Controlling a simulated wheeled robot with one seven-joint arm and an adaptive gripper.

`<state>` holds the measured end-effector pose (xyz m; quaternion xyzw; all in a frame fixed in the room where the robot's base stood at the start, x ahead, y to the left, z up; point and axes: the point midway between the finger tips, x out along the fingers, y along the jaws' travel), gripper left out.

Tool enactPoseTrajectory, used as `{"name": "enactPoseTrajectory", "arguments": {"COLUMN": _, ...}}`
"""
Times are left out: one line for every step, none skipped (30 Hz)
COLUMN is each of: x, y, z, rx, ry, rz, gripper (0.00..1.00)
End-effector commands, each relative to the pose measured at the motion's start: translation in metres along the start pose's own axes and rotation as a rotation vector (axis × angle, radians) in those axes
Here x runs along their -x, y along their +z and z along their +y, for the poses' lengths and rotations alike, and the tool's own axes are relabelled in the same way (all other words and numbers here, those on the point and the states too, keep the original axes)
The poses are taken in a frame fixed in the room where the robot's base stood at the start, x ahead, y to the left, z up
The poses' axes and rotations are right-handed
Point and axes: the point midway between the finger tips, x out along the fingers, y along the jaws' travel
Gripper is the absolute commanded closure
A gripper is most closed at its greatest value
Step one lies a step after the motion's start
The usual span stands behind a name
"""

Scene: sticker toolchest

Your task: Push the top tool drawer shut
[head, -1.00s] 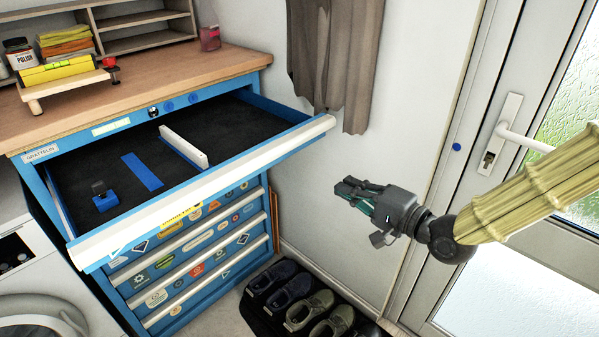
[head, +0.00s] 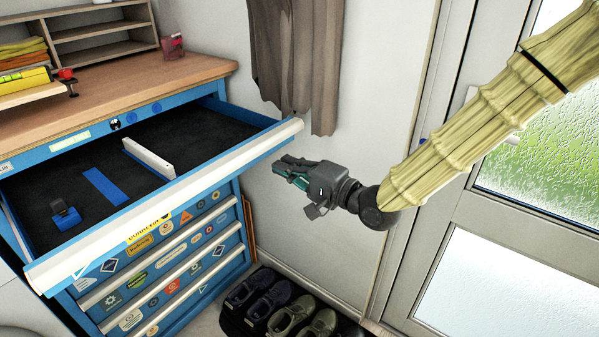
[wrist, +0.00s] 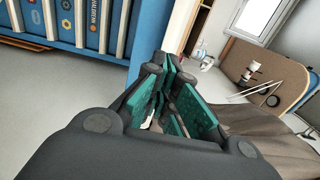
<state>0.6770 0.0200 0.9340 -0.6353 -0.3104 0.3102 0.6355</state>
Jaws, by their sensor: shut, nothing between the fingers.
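The top tool drawer (head: 190,188) of the blue chest is pulled far out in the head view. It has a pale front rail, a black liner, a blue strip, a white divider and a small blue block inside. My gripper (head: 281,167) is shut and empty, just to the right of the drawer front's right end and apart from it, pointing left. In the wrist view my gripper's teal-padded fingers (wrist: 165,110) are together, and the blue chest's stickered lower drawer fronts (wrist: 90,25) show at upper left.
The wooden worktop (head: 120,90) carries a shelf unit, a yellow level (head: 25,82) and a pink cup (head: 172,45). Several shoes (head: 285,310) stand on a black mat below. A grey-brown curtain (head: 295,65) hangs behind, with a glazed door (head: 540,180) at right.

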Motion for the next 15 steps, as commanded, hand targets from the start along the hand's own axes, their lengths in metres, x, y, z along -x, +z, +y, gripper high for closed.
{"name": "enactPoseTrajectory", "arguments": {"x": -0.007, "y": 0.000, "z": 0.001, "rx": 0.001, "ry": 0.001, "rz": -0.001, "gripper": 1.00}}
{"name": "enactPoseTrajectory", "arguments": {"x": -0.011, "y": 0.001, "z": 0.001, "rx": 0.002, "ry": 0.002, "rz": -0.001, "gripper": 1.00}}
{"name": "enactPoseTrajectory", "arguments": {"x": -0.016, "y": 0.001, "z": 0.001, "rx": 0.002, "ry": 0.001, "rz": -0.002, "gripper": 1.00}}
{"name": "enactPoseTrajectory", "arguments": {"x": -0.019, "y": 0.001, "z": 0.001, "rx": 0.003, "ry": 0.001, "rz": -0.001, "gripper": 1.00}}
{"name": "enactPoseTrajectory", "arguments": {"x": -0.023, "y": 0.000, "z": 0.001, "rx": 0.003, "ry": 0.001, "rz": -0.001, "gripper": 1.00}}
{"name": "enactPoseTrajectory", "arguments": {"x": -0.027, "y": 0.001, "z": 0.001, "rx": 0.002, "ry": 0.002, "rz": -0.001, "gripper": 1.00}}
{"name": "enactPoseTrajectory", "arguments": {"x": -0.030, "y": 0.001, "z": 0.001, "rx": 0.001, "ry": 0.002, "rz": -0.001, "gripper": 1.00}}
{"name": "enactPoseTrajectory", "arguments": {"x": -0.033, "y": 0.001, "z": 0.001, "rx": 0.000, "ry": 0.001, "rz": -0.001, "gripper": 1.00}}
{"name": "enactPoseTrajectory", "arguments": {"x": -0.037, "y": 0.001, "z": 0.001, "rx": 0.001, "ry": 0.001, "rz": -0.001, "gripper": 1.00}}
{"name": "enactPoseTrajectory", "arguments": {"x": -0.040, "y": 0.001, "z": 0.001, "rx": 0.002, "ry": 0.001, "rz": -0.001, "gripper": 1.00}}
{"name": "enactPoseTrajectory", "arguments": {"x": -0.042, "y": 0.001, "z": 0.001, "rx": 0.002, "ry": 0.001, "rz": -0.001, "gripper": 1.00}}
{"name": "enactPoseTrajectory", "arguments": {"x": -0.044, "y": 0.001, "z": 0.001, "rx": 0.001, "ry": 0.001, "rz": -0.001, "gripper": 1.00}}
{"name": "enactPoseTrajectory", "arguments": {"x": -0.046, "y": 0.001, "z": 0.001, "rx": 0.001, "ry": 0.001, "rz": -0.001, "gripper": 1.00}}
{"name": "enactPoseTrajectory", "arguments": {"x": -0.048, "y": 0.001, "z": 0.001, "rx": 0.001, "ry": 0.001, "rz": -0.001, "gripper": 1.00}}
{"name": "enactPoseTrajectory", "arguments": {"x": -0.050, "y": 0.000, "z": 0.001, "rx": 0.000, "ry": 0.001, "rz": 0.000, "gripper": 1.00}}
